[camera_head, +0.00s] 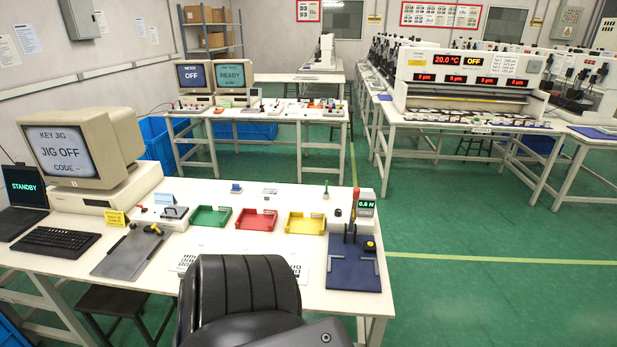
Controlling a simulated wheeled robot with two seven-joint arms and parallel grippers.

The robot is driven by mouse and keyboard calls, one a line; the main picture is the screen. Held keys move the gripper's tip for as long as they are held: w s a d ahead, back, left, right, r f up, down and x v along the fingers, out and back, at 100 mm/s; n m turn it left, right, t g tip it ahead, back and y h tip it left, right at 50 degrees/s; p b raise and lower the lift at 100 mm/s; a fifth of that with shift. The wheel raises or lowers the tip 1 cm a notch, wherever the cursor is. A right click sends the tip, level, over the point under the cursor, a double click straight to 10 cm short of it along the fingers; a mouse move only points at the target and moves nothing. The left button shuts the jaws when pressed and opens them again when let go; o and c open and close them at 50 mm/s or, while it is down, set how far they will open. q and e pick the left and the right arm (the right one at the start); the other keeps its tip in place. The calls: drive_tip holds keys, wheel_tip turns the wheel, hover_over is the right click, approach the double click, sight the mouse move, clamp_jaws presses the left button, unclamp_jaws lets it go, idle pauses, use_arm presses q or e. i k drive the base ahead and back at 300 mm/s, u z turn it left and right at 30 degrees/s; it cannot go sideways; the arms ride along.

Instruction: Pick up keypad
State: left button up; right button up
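I cannot single out the keypad with certainty. On the near white desk, white sheets with black square marks (187,261) lie left of a black chair back, and another marked sheet (302,269) shows right of it; the chair hides the area between. A small flat grey-white item (269,191) and a small blue item (236,188) lie at the desk's back edge. Green (211,216), red (256,220) and yellow (306,223) trays stand in a row; they look empty.
A monitor (80,145) reads "JIG OFF", beside a black keyboard (55,242) and a grey mat (128,254). A blue fixture plate (353,264) with a meter sits at right.

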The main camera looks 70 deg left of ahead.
sight(301, 272)
drive_tip(key=u, duration=0.4)
drive_tip(key=i, duration=0.85)
drive_tip(key=u, duration=1.3)
drive_tip(key=i, duration=0.7)
drive_tip(key=u, duration=0.6)
